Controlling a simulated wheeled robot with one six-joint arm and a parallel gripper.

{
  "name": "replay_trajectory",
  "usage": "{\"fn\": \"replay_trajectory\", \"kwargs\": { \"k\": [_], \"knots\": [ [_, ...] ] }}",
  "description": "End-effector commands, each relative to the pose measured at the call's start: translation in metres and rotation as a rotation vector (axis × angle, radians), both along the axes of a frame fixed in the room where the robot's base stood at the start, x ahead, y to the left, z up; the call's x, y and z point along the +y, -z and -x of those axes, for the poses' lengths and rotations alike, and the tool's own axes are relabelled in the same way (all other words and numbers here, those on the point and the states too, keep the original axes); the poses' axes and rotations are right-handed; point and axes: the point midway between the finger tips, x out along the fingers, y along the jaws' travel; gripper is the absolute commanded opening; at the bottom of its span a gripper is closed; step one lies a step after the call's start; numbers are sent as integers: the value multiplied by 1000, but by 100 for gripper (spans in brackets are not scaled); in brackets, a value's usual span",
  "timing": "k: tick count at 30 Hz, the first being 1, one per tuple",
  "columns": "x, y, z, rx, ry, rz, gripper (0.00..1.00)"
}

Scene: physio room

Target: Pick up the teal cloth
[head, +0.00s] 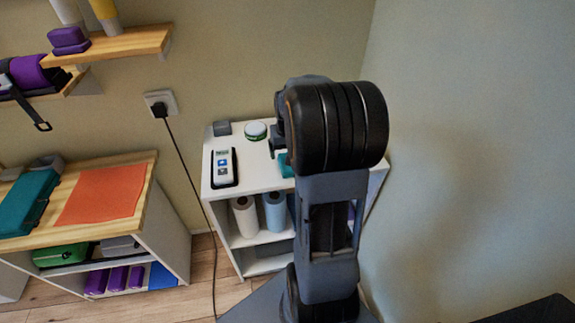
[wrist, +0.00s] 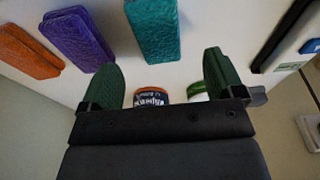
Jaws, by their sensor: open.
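The teal cloth (wrist: 153,30) lies folded on the white shelf top at the upper middle of the wrist view, cut off by the top edge. Only a small teal corner (head: 286,165) shows in the head view; my arm hides the rest. My gripper (wrist: 160,62) is open and empty, its two green fingers spread apart. The cloth lies beyond the fingertips, roughly in line with the gap between them. In the head view my gripper (head: 278,140) is partly hidden by my wrist, over the shelf top.
A purple cloth (wrist: 76,40) and an orange cloth (wrist: 28,50) lie left of the teal one. A jar with a dark label (wrist: 150,98) and a green-white tin (head: 255,131) stand near the gripper. A handheld device (head: 223,166) sits on a black tray.

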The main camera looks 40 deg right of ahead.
Motion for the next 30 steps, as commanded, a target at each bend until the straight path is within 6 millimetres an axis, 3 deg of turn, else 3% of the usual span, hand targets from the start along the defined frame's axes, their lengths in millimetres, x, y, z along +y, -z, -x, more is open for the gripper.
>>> {"fn": "replay_trajectory", "kwargs": {
  "k": [7,18,27,30],
  "knots": [
    [-1,14,-1,2,0,-1,87],
    [-4,57,-5,1,0,0,87],
    [-4,60,-5,-1,-1,1,87],
    [-4,59,-5,-1,-1,1,79]
  ]
}}
